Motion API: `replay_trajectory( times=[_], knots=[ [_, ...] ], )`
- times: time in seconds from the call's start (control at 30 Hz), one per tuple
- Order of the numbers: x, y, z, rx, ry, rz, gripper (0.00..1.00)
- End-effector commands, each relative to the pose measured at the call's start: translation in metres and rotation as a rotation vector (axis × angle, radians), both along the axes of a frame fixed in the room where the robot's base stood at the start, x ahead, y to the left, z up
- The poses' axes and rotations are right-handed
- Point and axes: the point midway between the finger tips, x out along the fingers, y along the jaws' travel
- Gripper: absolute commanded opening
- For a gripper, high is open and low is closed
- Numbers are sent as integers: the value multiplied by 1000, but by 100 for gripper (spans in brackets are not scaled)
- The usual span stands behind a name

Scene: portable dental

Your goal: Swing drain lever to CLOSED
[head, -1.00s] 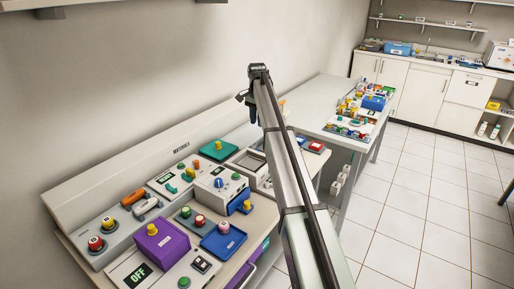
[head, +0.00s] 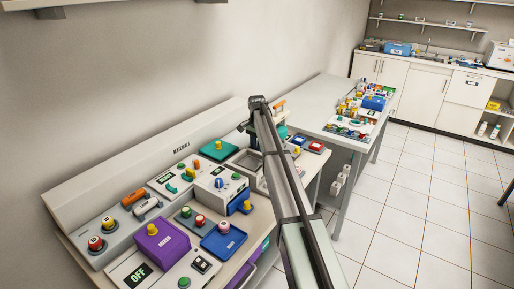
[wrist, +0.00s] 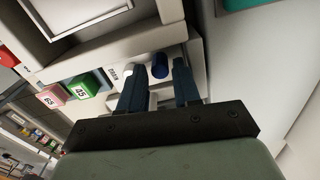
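In the wrist view my gripper (wrist: 159,62) is open, with its two dark blue fingers apart. A short rounded part with a dark blue end (wrist: 159,72) and a white body shows between and beyond the fingertips; it may be the drain lever, but I cannot tell its position or whether the fingers touch it. A white plate beside it carries a small dark label (wrist: 114,72) that I cannot read surely. In the head view my gripper (head: 243,127) is low over the far end of the bench, largely hidden behind my arm.
A grey-framed recessed tray (wrist: 80,32) is close by at upper left in the wrist view. A green block (wrist: 84,87) and a pink block (wrist: 53,96) stand beside it. The bench (head: 265,213) is crowded with coloured fixtures, including a purple box (head: 160,243).

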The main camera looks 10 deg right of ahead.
Motion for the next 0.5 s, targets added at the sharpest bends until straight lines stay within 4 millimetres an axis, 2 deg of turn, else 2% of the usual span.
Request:
replay_trajectory(
  times=[0.4, 0.5],
  knots=[
    [0, 0, -6, 0, 0, 0, 32],
    [0, 0, -5, 0, 0, 0, 23]
  ],
)
